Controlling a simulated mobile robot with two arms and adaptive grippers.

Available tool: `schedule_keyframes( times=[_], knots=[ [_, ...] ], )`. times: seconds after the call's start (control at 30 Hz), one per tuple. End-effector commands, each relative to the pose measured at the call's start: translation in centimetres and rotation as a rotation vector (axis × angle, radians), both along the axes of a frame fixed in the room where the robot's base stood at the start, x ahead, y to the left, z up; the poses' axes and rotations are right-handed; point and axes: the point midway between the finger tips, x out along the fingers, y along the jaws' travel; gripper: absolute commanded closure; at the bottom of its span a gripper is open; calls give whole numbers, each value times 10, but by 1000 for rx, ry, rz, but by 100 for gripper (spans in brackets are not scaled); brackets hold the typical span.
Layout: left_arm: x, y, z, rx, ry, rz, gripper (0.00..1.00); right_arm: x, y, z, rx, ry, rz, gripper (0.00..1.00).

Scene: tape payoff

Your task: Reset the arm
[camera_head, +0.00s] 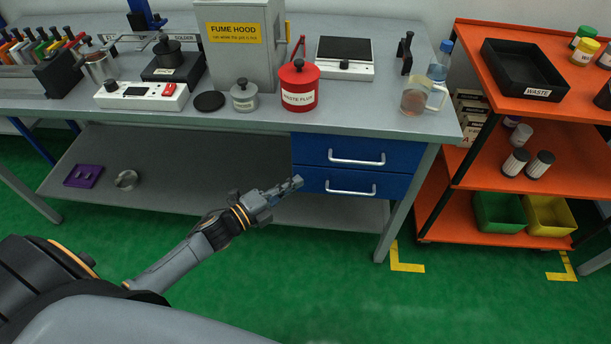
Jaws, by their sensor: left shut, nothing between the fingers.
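My left arm comes in from the lower left and reaches up and to the right. My left gripper (291,186) is shut and empty. In the picture it lies in front of the workbench's lower shelf, by the left edge of the blue drawers (352,166). It appears apart from them, though the exact gap cannot be told. My right gripper is not in view.
The workbench (335,117) carries a fume hood (240,60), a red waste flux can (299,90), a grey pot (244,97) and a jug (417,98). An orange cart (470,80) with a black waste tray (524,88) stands right. Green floor in front is clear.

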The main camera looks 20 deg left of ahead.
Motion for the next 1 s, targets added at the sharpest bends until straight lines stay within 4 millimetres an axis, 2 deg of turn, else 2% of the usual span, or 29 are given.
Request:
schedule_keyframes(
  times=[0.1, 0.2, 0.43, 0.57, 0.67, 0.77, 0.8, 0.87, 0.9, 0.97, 1.0],
  knots=[
    [-15, 7, -1, 0, 1, -1, 100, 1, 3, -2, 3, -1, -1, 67],
    [-22, 11, -1, 0, 1, 0, 100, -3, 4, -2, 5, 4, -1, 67],
    [-26, 13, 0, -1, 0, 0, 100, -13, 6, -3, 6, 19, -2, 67],
    [-26, 20, -19, -36, 63, 40, 100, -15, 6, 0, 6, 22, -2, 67],
    [-32, 36, -62, -115, 205, 134, 100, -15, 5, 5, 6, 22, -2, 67],
    [-53, 53, -127, -237, 409, 277, 100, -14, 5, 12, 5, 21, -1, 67],
    [-66, 59, -155, -288, 496, 341, 100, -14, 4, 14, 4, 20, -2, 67],
    [-89, 64, -195, -362, 621, 436, 100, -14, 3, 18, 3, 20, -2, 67],
    [-107, 66, -220, -410, 701, 500, 100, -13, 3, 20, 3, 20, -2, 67],
    [-138, 67, -255, -477, 818, 595, 100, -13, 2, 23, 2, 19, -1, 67],
    [-160, 65, -277, -518, 893, 661, 100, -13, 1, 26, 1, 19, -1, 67]
  ],
)
